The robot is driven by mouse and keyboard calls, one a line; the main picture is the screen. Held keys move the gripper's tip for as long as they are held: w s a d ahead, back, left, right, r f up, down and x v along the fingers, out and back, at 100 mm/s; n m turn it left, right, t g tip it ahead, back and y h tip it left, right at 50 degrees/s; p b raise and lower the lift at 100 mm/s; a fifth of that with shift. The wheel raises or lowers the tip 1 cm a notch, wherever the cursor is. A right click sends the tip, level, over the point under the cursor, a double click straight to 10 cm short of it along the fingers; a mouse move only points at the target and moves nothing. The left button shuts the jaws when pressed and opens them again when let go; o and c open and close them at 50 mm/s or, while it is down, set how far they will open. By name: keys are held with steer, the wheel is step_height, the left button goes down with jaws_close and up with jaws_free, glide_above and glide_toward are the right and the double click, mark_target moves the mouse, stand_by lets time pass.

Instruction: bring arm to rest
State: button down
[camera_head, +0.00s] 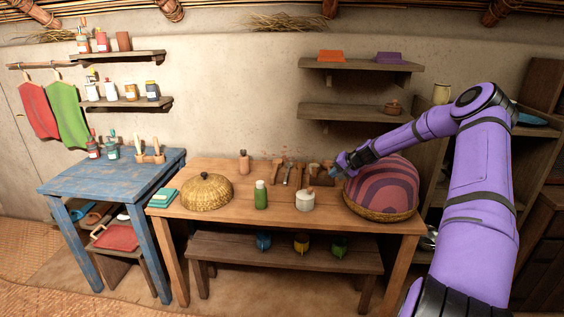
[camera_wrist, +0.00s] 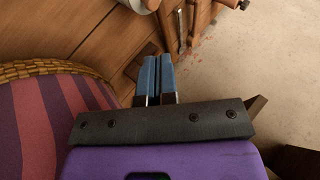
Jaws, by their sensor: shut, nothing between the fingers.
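My gripper (camera_head: 340,166) is at the end of my purple arm, above the right part of the wooden table (camera_head: 328,208). In the wrist view its blue fingers (camera_wrist: 157,78) are together with nothing between them. A domed red and purple striped cover (camera_head: 385,185) sits in a woven basket tray just right of and below the gripper. In the wrist view the striped cover (camera_wrist: 45,125) is close beside the gripper at the left. I cannot tell if they touch.
Small tools (camera_head: 287,173), a white jar (camera_head: 305,199), a green bottle (camera_head: 261,195) and a woven dome (camera_head: 206,191) stand on the table. A shelf (camera_head: 355,115) is on the wall above. A blue table (camera_head: 112,177) stands left. The floor at front left is clear.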

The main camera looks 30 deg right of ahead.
steer(key=s+a+r+n+g+h, duration=0.1)
steer(key=s+a+r+n+g, duration=0.2)
steer(key=a+r, duration=0.75)
steer(key=s+a+r+n+g+h, duration=0.1)
steer(key=s+a+r+n, duration=0.3)
steer(key=a+r, duration=0.6)
steer(key=s+a+r+h, duration=0.2)
steer(key=s+a+r, duration=0.7)
steer(key=s, duration=0.5)
steer(key=s+a+r+n, duration=0.1)
steer(key=s+a+r, duration=0.1)
steer(key=s, duration=1)
steer(key=s+a+r+n+t, duration=0.1)
steer(key=s+a+r, duration=0.1)
steer(key=s, duration=1.1)
steer(key=shift+s+a+r, duration=0.15)
steer(key=shift+a+r, duration=0.25)
steer(key=shift+a, duration=0.25)
